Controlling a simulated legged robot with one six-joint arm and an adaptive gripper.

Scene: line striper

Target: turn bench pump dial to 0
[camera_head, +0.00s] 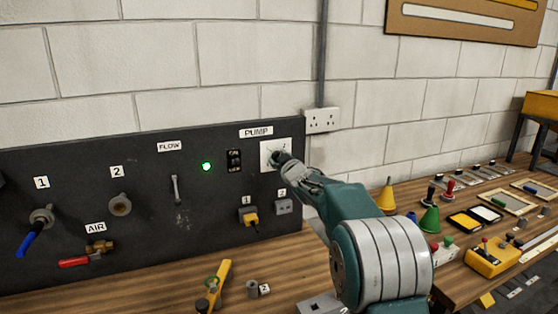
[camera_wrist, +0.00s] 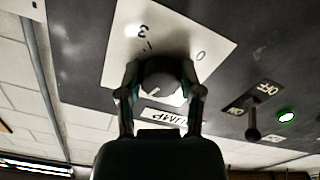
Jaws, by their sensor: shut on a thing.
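The pump dial is a dark round knob (camera_wrist: 160,78) on a white square plate (camera_head: 266,152) under the PUMP label (camera_head: 256,132). In the wrist view the plate (camera_wrist: 205,35) shows a 3, a 1 and a 0, with the 0 to the right of the knob. My gripper (camera_wrist: 161,95) is shut on the knob, one finger on each side. In the head view my gripper (camera_head: 284,161) reaches the plate from the right and hides the knob and much of the scale. I cannot tell which number the knob points to.
Left of the dial are an ON/OFF switch (camera_head: 234,160), a lit green lamp (camera_head: 207,167) and a FLOW lever (camera_head: 175,189). A yellow plug (camera_head: 249,216) sits below. The bench at right holds cones, trays and a yellow box (camera_head: 493,256).

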